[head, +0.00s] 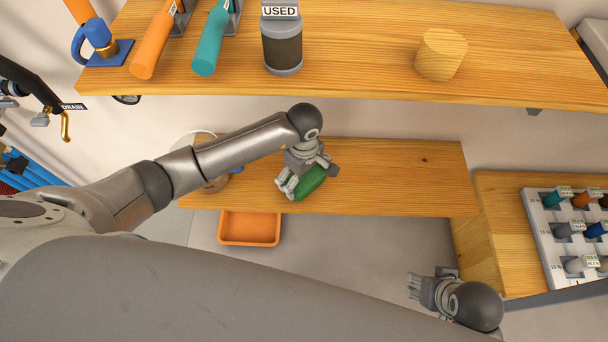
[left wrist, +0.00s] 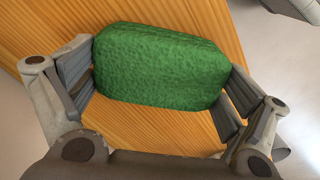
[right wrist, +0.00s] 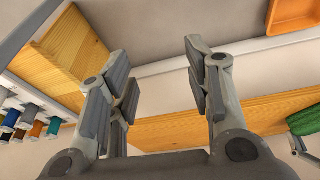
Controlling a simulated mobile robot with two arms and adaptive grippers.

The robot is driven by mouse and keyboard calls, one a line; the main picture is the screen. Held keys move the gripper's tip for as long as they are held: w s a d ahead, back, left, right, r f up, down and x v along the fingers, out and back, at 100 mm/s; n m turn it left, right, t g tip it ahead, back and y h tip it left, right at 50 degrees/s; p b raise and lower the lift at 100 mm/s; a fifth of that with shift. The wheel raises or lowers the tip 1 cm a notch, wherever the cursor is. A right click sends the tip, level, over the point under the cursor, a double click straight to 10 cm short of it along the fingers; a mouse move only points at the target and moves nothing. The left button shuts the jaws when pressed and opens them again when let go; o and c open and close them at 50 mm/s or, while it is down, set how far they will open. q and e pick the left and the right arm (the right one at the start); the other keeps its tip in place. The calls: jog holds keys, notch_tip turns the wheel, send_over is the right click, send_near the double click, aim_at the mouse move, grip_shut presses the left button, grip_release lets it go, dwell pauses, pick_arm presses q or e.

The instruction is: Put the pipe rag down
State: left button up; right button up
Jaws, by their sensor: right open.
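The pipe rag is a green, rough-textured block (head: 309,183), seen in the head view over the lower wooden shelf (head: 400,180). In the left wrist view the rag (left wrist: 160,68) spans the space between my fingers, with a finger pad against each end. My left gripper (head: 303,172) is shut on it. I cannot tell whether the rag's underside touches the shelf. My right gripper (head: 413,287) is open and empty, low at the right, apart from the shelf. The rag (right wrist: 303,119) also shows at the right edge of the right wrist view.
An orange tray (head: 249,229) lies below the shelf's front edge. An upper shelf (head: 350,60) holds orange and teal handles, a canister labelled USED (head: 282,50) and a wooden block (head: 441,53). A rack of coloured parts (head: 545,240) stands right. The lower shelf's right half is clear.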

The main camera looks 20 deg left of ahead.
dwell(0.4)
pick_arm(q)
jog(key=shift+r, duration=0.2)
notch_tip(320, 180, up, 7)
jog(key=shift+r+p, duration=0.2)
jog(key=shift+p, duration=0.6)
pick_arm(e)
notch_tip(320, 180, down, 6)
jog(key=shift+w+r, duration=0.1)
jog(key=shift+w, duration=0.05)
